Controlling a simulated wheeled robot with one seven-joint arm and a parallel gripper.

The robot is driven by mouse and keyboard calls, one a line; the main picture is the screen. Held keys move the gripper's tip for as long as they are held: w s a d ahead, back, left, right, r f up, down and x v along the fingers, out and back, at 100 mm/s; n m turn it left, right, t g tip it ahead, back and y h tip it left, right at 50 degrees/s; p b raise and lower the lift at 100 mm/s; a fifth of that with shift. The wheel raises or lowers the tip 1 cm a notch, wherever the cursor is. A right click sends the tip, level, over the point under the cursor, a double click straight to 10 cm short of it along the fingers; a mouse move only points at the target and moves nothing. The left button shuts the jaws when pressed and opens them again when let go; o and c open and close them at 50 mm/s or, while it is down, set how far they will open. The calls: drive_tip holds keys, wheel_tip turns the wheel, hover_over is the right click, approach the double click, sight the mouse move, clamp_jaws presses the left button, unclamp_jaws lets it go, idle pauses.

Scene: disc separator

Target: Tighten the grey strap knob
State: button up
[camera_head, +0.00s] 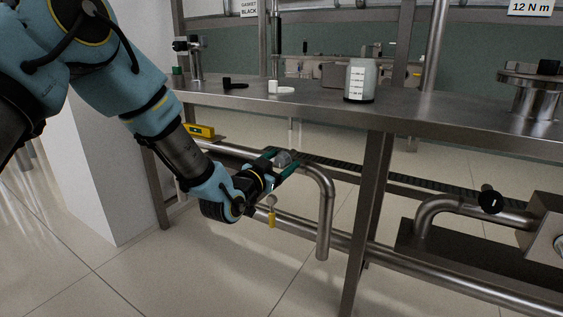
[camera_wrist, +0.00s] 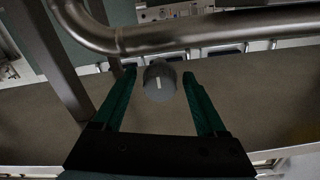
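The grey strap knob (camera_wrist: 159,84) is a small round knob with a white line on its face, which points nearly straight up in the wrist view. It also shows in the head view (camera_head: 284,158), by the pipe under the bench. My gripper (camera_wrist: 159,74) is open, with one green finger to each side of the knob and a visible gap on both sides. In the head view my gripper (camera_head: 281,160) reaches under the bench edge toward the knob. The strap itself and the knob's mounting cannot be made out clearly.
A bent steel pipe (camera_head: 326,205) runs close beside the knob and crosses the top of the wrist view (camera_wrist: 200,33). The steel bench (camera_head: 430,112) lies above, with its leg (camera_head: 368,200) to the right. A yellow tag (camera_head: 271,219) hangs below my gripper.

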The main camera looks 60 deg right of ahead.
drive_tip(key=a+p, duration=0.1)
drive_tip(key=a, duration=0.9)
drive_tip(key=shift+a, duration=0.4)
